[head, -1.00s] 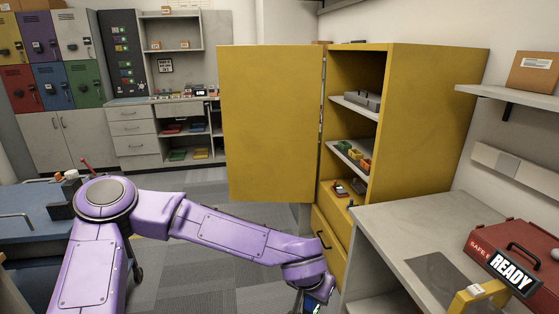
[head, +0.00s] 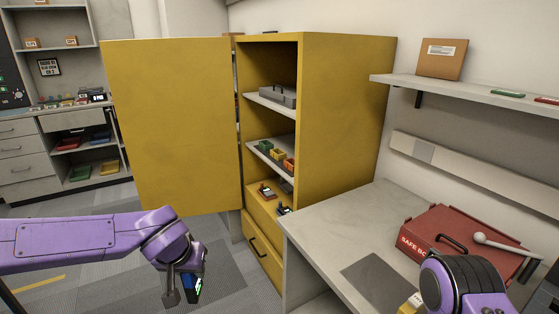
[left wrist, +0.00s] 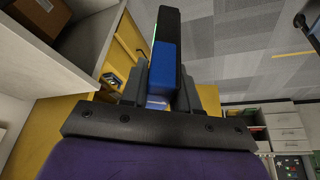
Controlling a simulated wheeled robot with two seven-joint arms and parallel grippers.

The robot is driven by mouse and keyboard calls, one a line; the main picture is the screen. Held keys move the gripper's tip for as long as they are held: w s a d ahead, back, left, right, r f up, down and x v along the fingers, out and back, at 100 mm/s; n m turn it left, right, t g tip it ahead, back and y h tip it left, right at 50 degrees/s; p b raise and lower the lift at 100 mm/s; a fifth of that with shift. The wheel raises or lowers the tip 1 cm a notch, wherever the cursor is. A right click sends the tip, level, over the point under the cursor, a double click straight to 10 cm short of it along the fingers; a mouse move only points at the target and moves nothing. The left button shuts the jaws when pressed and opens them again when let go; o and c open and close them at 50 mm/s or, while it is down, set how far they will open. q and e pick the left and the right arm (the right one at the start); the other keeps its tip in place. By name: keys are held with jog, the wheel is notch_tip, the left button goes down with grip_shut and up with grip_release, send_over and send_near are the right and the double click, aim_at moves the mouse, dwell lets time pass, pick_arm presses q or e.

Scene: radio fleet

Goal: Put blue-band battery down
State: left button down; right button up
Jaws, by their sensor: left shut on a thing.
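The blue-band battery is a dark block with a broad blue band (left wrist: 165,68) in the left wrist view. My left gripper (left wrist: 160,92) is shut on it, with a finger on either side. In the head view my left gripper (head: 182,288) hangs at the lower left, above the floor and in front of the open yellow cabinet. The battery (head: 196,288) shows there as a dark piece with a small green light. My right arm shows at the lower right, but its gripper is out of the picture.
The yellow cabinet (head: 345,130) has its door (head: 170,125) open to the left. Its shelves hold a grey case (head: 275,96) and small coloured bins (head: 277,155). The grey bench (head: 335,222) holds a red safe box (head: 440,235) and a dark mat (head: 375,285); its near left part is clear.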

aim_at(194, 299)
pick_arm(q)
jog(key=shift+d+r, duration=0.1)
jog(key=shift+d, duration=0.15)
jog(key=s+f, duration=0.3)
jog(key=f, duration=0.2)
jog(key=shift+s, duration=0.35)
jog(key=shift+s+d, duration=0.1)
